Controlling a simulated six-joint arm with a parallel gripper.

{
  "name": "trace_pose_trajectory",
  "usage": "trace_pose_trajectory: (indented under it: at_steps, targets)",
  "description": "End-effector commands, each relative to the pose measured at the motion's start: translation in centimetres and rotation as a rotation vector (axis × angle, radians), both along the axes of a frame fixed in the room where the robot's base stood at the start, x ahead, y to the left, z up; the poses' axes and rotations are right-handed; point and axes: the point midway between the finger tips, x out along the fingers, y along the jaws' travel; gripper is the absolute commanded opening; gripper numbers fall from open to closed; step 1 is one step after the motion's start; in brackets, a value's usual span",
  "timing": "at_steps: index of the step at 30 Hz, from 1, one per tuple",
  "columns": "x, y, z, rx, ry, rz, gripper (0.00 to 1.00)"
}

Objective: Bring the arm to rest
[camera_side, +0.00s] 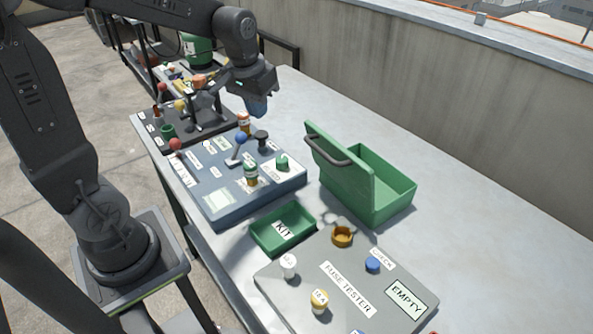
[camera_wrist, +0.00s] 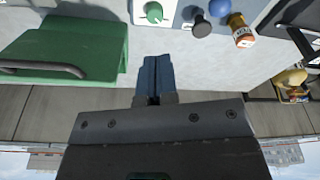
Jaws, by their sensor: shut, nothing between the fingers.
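My gripper (camera_side: 258,106) hangs above the table at the back of the blue-grey panel in the side view, with nothing in it. Its blue fingers are together in the wrist view (camera_wrist: 155,78). The arm is raised, reaching over from the left. Below and beside the gripper stands a small orange bottle with a white label (camera_side: 243,122), which also shows in the wrist view (camera_wrist: 241,30). The gripper looks apart from it.
The blue-grey panel (camera_side: 220,200) carries knobs and a lever. A green open box (camera_side: 385,195), a green KIT tray (camera_side: 283,241) and a grey fuse tester (camera_side: 385,315) stand nearer. A dark panel with levers (camera_side: 150,130) lies at the back left. The table's right side is clear.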

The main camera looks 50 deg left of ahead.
Motion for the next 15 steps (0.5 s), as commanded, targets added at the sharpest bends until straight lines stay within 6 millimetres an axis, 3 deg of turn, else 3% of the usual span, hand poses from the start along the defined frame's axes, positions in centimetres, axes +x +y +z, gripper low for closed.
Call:
trace_pose_trajectory:
  at_steps: [1,6,12,15]
  targets:
    - [-1.5,-1.5,1.3,0.01,-0.037,-0.038,0.0]
    - [-6.3,-5.3,3.7,0.035,-0.139,-0.149,0.0]
    - [-11.3,-8.1,4.5,0.05,-0.24,-0.256,0.0]
    - [-12.8,-8.8,4.5,0.054,-0.272,-0.289,0.0]
